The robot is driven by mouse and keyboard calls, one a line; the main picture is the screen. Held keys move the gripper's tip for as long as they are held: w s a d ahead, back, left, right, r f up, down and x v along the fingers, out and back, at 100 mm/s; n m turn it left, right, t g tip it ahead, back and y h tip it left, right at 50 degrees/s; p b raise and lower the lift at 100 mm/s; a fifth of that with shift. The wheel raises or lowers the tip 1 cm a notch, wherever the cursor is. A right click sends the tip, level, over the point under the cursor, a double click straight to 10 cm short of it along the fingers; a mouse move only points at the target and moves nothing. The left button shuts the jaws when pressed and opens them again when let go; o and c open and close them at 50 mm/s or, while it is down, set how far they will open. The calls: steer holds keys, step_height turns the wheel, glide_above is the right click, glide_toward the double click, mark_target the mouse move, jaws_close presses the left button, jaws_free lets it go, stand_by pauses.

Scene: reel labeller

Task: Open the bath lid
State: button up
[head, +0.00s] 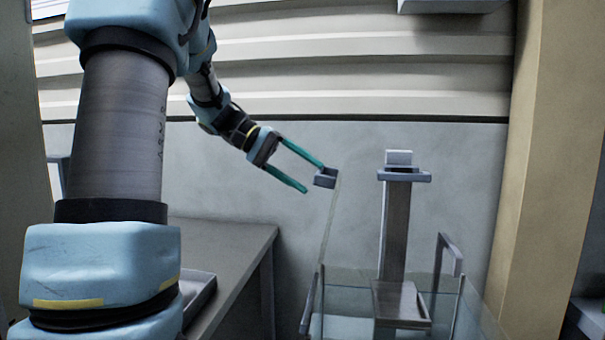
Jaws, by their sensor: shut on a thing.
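The bath (345,325) is a clear-walled tank at the lower right, partly cut off by the picture's bottom edge. Its lid (329,225) is a thin clear panel seen almost edge-on, standing steeply up from the bath's left side and leaning slightly right at the top. A small grey handle (325,179) sits at the lid's upper end. My gripper (314,178) has teal fingers and is shut on this handle, one fingertip above and one below it. The exact contact is small and hard to see.
A grey post with a crossbar (395,225) rises at the bath, with a bent grey bracket (450,255) to its right. A grey table (225,250) with a tray (200,290) stands left. A beige pillar (545,170) stands at right. A corrugated wall is behind.

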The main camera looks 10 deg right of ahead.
steer(key=shift+a, duration=0.1)
steer(key=b+v, duration=0.1)
steer(key=v, duration=0.9)
steer(key=shift+a, duration=0.3)
steer(key=shift+w+r, duration=0.1)
steer(key=s+a+f+t+y+p, duration=0.1)
steer(key=s+a+f+y, duration=0.1)
steer(key=s+f, duration=0.3)
steer(key=s+a+f+n+t+y+p, duration=0.1)
steer(key=s+f+y, duration=0.4)
steer(key=f, duration=0.7)
steer(key=s+a+f+n+t+y+p, duration=0.1)
steer(key=s+a+f+t+y, duration=0.2)
steer(key=f, duration=0.6)
steer(key=shift+s+a+f+y, duration=0.15)
steer(key=shift+s+a+y, duration=0.3)
steer(key=shift+s, duration=0.6)
steer(key=shift+c, duration=0.3)
